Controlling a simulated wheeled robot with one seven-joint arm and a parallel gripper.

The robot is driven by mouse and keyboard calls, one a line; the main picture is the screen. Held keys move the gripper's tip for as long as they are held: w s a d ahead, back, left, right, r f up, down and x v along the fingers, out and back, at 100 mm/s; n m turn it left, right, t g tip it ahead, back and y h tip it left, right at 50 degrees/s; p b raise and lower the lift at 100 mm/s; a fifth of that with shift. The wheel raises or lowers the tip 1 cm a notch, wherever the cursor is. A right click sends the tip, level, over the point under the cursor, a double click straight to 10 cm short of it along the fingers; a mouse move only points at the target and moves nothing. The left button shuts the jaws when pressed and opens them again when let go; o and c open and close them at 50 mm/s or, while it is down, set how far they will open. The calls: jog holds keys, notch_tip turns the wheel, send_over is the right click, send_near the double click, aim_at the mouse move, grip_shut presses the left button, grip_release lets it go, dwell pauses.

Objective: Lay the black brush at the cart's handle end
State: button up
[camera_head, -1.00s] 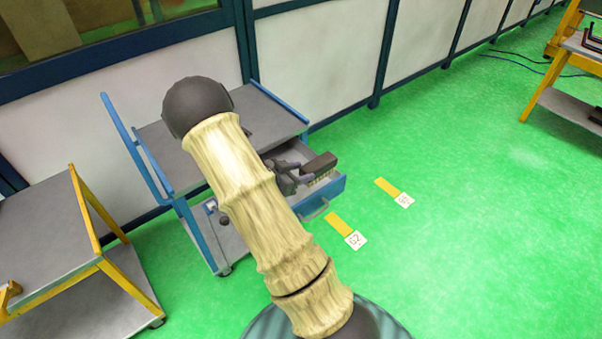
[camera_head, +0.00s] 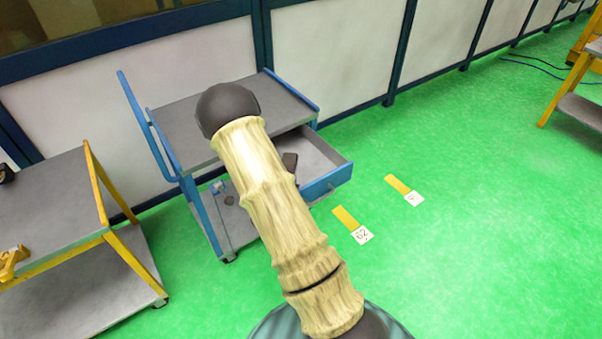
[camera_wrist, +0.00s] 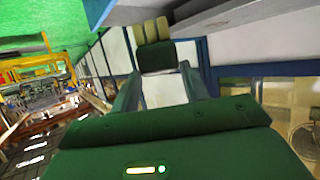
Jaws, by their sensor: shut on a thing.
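The black brush (camera_wrist: 158,58) with tan bristles is between the two fingertips of my gripper (camera_wrist: 160,72) in the wrist view, and the gripper is shut on it. In the head view, only a dark piece of the brush (camera_head: 290,161) shows beside my arm, over the open drawer area. The rest of the brush and my gripper are hidden behind my arm there. The grey-topped cart (camera_head: 180,122) stands against the wall. Its blue handle (camera_head: 143,122) rises at the left end. My arm covers part of the cart top.
The cart's blue-fronted drawer (camera_head: 327,182) is pulled out to the right. A yellow-framed grey table (camera_head: 55,190) stands left of the cart.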

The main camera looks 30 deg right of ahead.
jog(key=s+a+f+n+t+y+b, duration=0.2)
jog(key=a+f+n+t+y+b, duration=0.1)
jog(key=a+f+n+y, duration=0.4)
jog(key=a+f+y, duration=0.1)
jog(key=a+f, duration=0.2)
jog(key=a, duration=0.4)
jog(key=shift+a+n, duration=0.3)
jog(key=shift+n, duration=0.1)
